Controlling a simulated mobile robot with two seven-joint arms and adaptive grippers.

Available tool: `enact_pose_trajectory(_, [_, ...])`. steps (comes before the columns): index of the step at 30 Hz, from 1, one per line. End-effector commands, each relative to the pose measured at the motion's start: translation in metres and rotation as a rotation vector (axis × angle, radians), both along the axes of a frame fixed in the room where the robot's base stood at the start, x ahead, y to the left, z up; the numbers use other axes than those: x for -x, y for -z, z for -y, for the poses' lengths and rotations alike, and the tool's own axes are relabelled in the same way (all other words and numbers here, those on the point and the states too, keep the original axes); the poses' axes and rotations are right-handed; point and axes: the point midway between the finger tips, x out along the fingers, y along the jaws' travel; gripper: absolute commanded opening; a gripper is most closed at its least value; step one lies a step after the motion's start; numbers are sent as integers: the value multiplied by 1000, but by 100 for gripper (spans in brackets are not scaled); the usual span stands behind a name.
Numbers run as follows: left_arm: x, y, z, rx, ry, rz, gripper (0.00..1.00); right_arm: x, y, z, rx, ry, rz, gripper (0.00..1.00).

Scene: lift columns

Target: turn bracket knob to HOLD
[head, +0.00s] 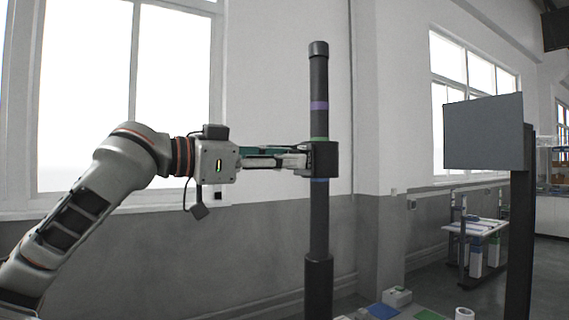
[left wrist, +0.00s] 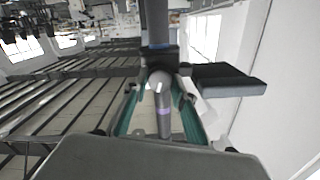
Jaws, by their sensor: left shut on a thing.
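A dark upright column (head: 319,215) with purple, green and blue bands stands in the middle of the head view. A black bracket (head: 325,158) sits around it between the green and blue bands. My left gripper (head: 303,161) reaches in level from the left, its fingertips at the bracket's left side. The bracket (left wrist: 160,58) also shows beyond the teal fingers of my left gripper (left wrist: 161,84) in the left wrist view. The gripper is shut on the bracket knob, which the fingers mostly hide. I cannot read the knob's setting or any HOLD mark. My right gripper is out of view.
A grey panel (head: 484,132) on a dark post stands to the right of the column. A white table (head: 475,227) stands farther back. Space between column and panel is clear.

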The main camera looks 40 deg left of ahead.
Motion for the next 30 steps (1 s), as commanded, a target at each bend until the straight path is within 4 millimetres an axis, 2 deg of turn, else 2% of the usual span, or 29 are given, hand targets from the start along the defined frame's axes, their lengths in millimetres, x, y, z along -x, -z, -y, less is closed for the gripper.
enact_pose_trajectory(12, [1,0,1,-380,-1,112,4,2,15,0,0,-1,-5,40])
enact_pose_trajectory(30, [1,1,2,-921,-1,268,4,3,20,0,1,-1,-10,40])
